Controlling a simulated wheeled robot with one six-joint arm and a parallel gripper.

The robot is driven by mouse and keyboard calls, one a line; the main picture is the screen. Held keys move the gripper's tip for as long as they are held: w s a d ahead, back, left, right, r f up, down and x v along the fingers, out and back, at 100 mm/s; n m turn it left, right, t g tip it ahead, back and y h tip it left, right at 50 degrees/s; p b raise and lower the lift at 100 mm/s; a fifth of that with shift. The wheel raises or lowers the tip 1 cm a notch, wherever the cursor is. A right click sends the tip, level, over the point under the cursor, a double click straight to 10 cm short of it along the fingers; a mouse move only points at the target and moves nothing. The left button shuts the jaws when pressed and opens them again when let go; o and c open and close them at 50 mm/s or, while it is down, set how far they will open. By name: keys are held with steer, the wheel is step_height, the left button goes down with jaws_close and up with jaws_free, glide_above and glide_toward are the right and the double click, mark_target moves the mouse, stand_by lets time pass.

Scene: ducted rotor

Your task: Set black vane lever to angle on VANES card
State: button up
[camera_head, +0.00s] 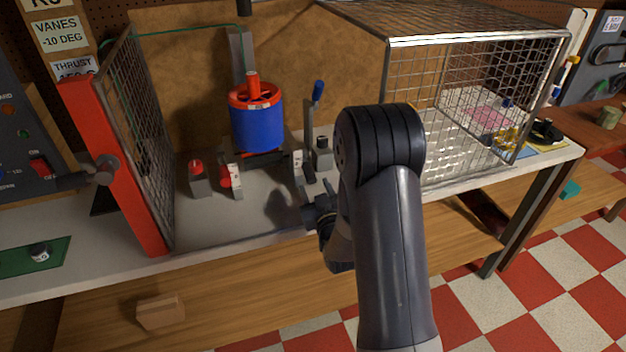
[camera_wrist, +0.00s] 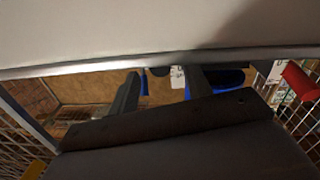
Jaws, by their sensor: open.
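The VANES card (camera_head: 57,34) at the upper left of the head view reads -10 DEG. The ducted rotor, a blue cylinder with a red top (camera_head: 257,125), stands at the bench's back. A dark lever-like part (camera_head: 309,173) sits beside a white marked plate (camera_head: 298,163) right of the rotor; I cannot tell its angle or whether it is the vane lever. My gripper (camera_head: 315,212) is at the bench's front edge, partly hidden by my arm. In the wrist view my gripper (camera_wrist: 164,92) is open and empty, with the blue duct (camera_wrist: 230,78) beyond it.
A blue-handled lever (camera_head: 318,93) stands right of the rotor. A red-framed mesh gate (camera_head: 118,170) bounds the left; a wire cage (camera_head: 480,85) is at the right.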

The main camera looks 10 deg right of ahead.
mark_target(307, 168)
steer(key=shift+w, duration=1.4)
jaws_close()
